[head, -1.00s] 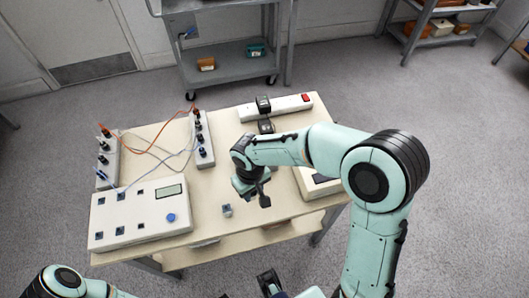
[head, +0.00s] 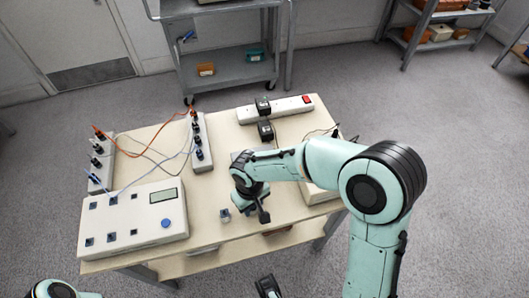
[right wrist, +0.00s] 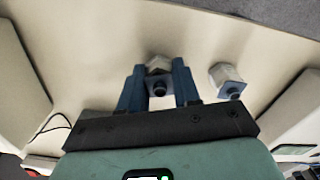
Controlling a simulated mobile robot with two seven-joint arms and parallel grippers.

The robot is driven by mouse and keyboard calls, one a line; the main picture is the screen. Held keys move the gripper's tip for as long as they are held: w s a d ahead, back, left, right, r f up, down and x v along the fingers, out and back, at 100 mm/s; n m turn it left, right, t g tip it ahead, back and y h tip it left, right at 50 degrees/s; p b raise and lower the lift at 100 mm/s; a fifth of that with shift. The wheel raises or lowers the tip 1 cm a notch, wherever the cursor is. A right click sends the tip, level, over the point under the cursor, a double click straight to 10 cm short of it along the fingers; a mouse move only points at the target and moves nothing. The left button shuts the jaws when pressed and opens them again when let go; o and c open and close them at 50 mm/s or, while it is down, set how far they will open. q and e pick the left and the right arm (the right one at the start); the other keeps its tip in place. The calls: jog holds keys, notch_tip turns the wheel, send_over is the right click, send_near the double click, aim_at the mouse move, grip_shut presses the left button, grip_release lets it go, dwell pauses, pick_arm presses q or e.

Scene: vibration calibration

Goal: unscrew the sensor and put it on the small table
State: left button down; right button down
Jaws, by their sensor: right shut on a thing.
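My right gripper (right wrist: 159,88) is over the front middle of the wooden table. It is shut on a silver hexagonal sensor (right wrist: 158,66) with a dark connector end, seen between its blue fingers. In the head view my right gripper (head: 258,211) hides the held sensor, and I cannot tell whether it is still screwed down. A second, similar silver piece (right wrist: 228,80) stands just beside the gripper, apart from it; a small silver piece also shows in the head view (head: 224,214).
The wooden table (head: 208,182) carries a white box with display and blue knob (head: 135,218), two socket strips with cables (head: 200,145), a power strip (head: 285,107) and a pale box at right, partly hidden by my arm. A grey cart (head: 225,78) stands behind.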

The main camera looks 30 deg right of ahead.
jog(key=shift+f+b, duration=0.3)
jog(key=shift+f, duration=0.1)
jog(key=c, duration=0.7)
grip_release()
jog(key=shift+r, duration=0.1)
jog(key=shift+r+p, duration=2.1)
jog(key=shift+r, duration=0.35)
